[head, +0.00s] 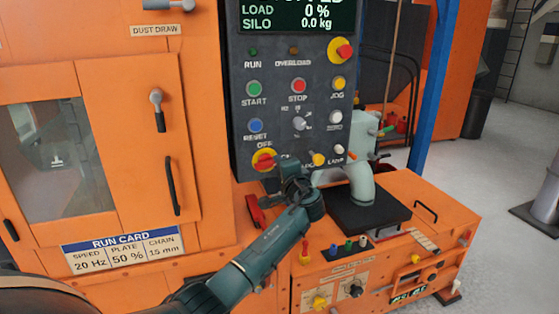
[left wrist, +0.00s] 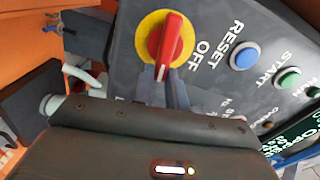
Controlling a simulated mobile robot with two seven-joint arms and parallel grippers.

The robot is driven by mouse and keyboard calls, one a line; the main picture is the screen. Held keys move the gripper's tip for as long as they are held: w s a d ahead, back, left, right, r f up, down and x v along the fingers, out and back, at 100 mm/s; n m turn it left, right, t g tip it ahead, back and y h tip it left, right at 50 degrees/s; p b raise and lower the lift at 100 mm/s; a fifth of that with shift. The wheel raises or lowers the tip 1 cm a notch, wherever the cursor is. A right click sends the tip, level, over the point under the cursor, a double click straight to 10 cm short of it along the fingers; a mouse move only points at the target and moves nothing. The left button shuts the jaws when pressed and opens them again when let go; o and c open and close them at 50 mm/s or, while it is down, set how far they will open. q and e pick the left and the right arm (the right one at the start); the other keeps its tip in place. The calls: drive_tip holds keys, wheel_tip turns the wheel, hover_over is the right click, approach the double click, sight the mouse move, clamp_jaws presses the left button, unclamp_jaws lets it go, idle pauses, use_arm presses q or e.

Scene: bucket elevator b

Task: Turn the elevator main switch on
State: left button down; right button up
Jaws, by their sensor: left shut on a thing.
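The main switch (head: 264,160) is a red rotary handle on a yellow disc at the lower left of the dark control panel, by the word OFF. In the left wrist view the red handle (left wrist: 171,36) stands in line with my fingers, on its yellow disc (left wrist: 151,31). My left gripper (head: 279,171) is at the switch, and its fingers (left wrist: 167,76) are shut on the red handle's near end. The exact contact is partly hidden. My right gripper is in neither view.
The control panel (head: 275,110) carries a blue RESET button (head: 255,125), green START (head: 253,88), red STOP (head: 298,86) and a red-on-yellow emergency knob (head: 341,50). A display (head: 300,17) reads load 0 %. A grey pipe (head: 360,175) and an orange lower cabinet (head: 430,215) stand right of my arm.

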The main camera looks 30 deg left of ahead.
use_arm(q)
drive_tip(key=shift+f+m, duration=0.2)
drive_tip(key=shift+m, duration=0.7)
drive_tip(key=c, duration=1.4)
unclamp_jaws()
drive_tip(key=shift+d, duration=0.1)
drive_tip(key=v, duration=1.3)
drive_tip(key=shift+b, duration=0.4)
